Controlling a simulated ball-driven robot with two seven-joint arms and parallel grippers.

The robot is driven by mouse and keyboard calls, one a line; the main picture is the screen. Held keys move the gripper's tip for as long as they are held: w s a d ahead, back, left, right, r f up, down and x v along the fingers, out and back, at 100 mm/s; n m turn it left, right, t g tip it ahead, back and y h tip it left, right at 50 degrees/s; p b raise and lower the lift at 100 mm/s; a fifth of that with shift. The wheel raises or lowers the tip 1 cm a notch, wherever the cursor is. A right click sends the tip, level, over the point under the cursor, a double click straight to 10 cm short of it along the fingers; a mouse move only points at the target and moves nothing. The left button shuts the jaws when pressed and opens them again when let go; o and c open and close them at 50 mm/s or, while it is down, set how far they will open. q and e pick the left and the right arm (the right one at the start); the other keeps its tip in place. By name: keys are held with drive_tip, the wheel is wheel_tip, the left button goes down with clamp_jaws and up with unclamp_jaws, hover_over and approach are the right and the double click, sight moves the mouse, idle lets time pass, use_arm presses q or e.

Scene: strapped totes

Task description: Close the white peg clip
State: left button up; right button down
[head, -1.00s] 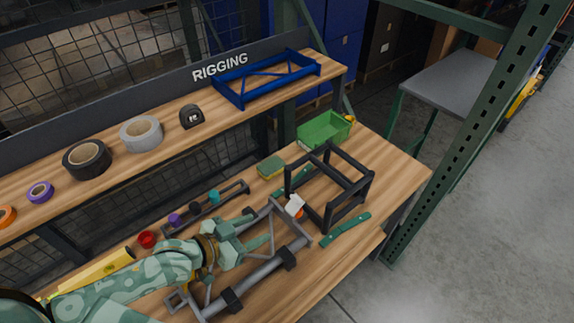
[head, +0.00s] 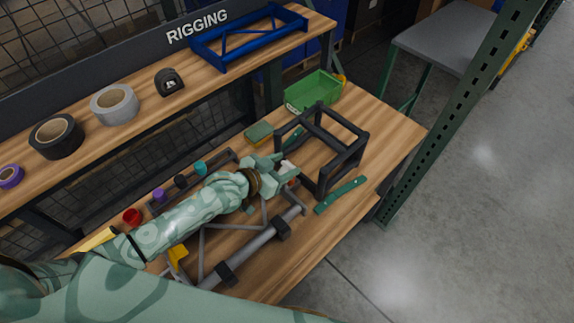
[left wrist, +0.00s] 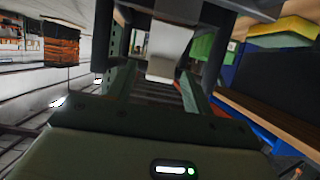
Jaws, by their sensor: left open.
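The white peg clip (head: 289,168) sits at the near left side of the black open frame (head: 340,158). In the left wrist view the clip (left wrist: 168,42) shows as a pale slab with a smaller white block below it. I cannot tell whether it is closed. My left gripper (head: 281,165) is open at the clip and partly covers it in the head view. In the left wrist view the clip lies ahead, between the two spread fingers (left wrist: 157,88); contact cannot be told. Green straps lie by the frame, one in front (head: 342,195). My right gripper is not in view.
A grey tube frame with black blocks (head: 258,240) lies under my left arm. A green bin (head: 314,92), a sponge (head: 259,133) and a rack with small coloured pieces (head: 181,181) stand behind. A shelf with tape rolls runs along the back. The bench's right end is clear.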

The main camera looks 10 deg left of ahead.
use_arm(q)
drive_tip(key=shift+w+d+f, duration=0.3)
drive_tip(key=shift+w+d, duration=0.05)
drive_tip(key=shift+w, duration=0.2)
